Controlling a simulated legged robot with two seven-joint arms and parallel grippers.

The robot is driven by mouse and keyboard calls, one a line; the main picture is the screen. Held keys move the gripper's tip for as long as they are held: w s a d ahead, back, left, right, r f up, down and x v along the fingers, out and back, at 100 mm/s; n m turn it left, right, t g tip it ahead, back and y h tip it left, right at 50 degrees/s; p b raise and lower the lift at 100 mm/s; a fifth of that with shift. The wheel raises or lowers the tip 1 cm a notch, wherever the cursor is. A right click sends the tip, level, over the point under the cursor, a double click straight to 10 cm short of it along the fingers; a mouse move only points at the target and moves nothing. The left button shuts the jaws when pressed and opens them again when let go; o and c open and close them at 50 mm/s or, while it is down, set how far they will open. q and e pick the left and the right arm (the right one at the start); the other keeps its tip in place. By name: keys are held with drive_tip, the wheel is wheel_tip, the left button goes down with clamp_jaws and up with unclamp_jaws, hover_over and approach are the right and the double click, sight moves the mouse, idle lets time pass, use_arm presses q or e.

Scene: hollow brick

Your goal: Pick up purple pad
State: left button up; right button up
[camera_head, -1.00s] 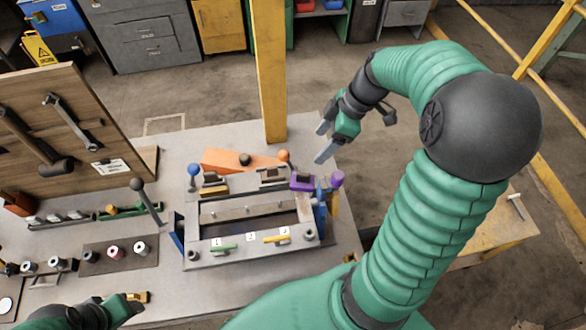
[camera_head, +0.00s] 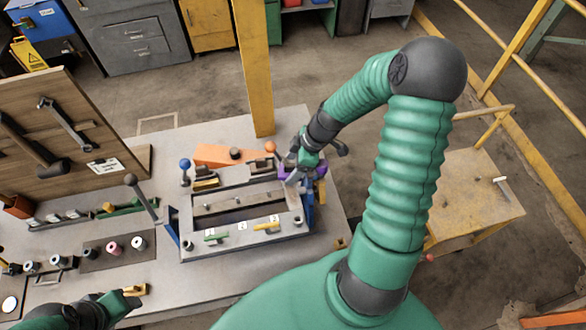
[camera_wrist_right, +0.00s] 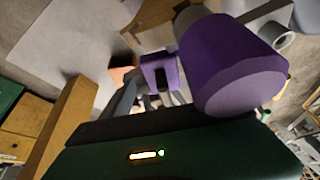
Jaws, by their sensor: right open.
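The purple pad, a small block with a dark slot, shows in the right wrist view (camera_wrist_right: 171,68), just beyond my right gripper. In the head view it sits at the back right corner of the grey fixture frame (camera_head: 215,238), mostly hidden by my gripper. My right gripper (camera_head: 292,172) is open and reaches down at the pad. I cannot tell whether its fingers touch it. A large purple knob (camera_wrist_right: 238,68) stands close beside the pad in the right wrist view. My left gripper (camera_head: 122,303) is at the lower left, apart from the frame; its jaws are unclear.
A yellow post (camera_head: 252,70) rises at the table's back edge. A wooden tool board (camera_head: 70,130) stands at the left. Spools (camera_head: 114,247) lie left of the frame.

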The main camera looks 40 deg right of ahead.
sight(290, 164)
drive_tip(key=shift+w+a, duration=0.25)
drive_tip(key=shift+a, duration=0.25)
drive_tip(key=c, duration=0.6)
drive_tip(key=shift+s+d+r, duration=0.1)
drive_tip(key=shift+s+d, duration=0.05)
clamp_jaws()
drive_tip(key=shift+r, duration=0.35)
use_arm(q)
drive_tip(key=shift+w+a+f+b, duration=0.1)
drive_tip(key=shift+a+f+b, duration=0.1)
drive_tip(key=shift+f+b, duration=0.2)
drive_tip(key=shift+w+a+f+b, duration=0.1)
drive_tip(key=shift+a+f+b, duration=0.15)
drive_tip(key=shift+f, duration=0.25)
use_arm(e)
wheel_tip(290, 164, up, 17)
drive_tip(key=shift+r, duration=0.15)
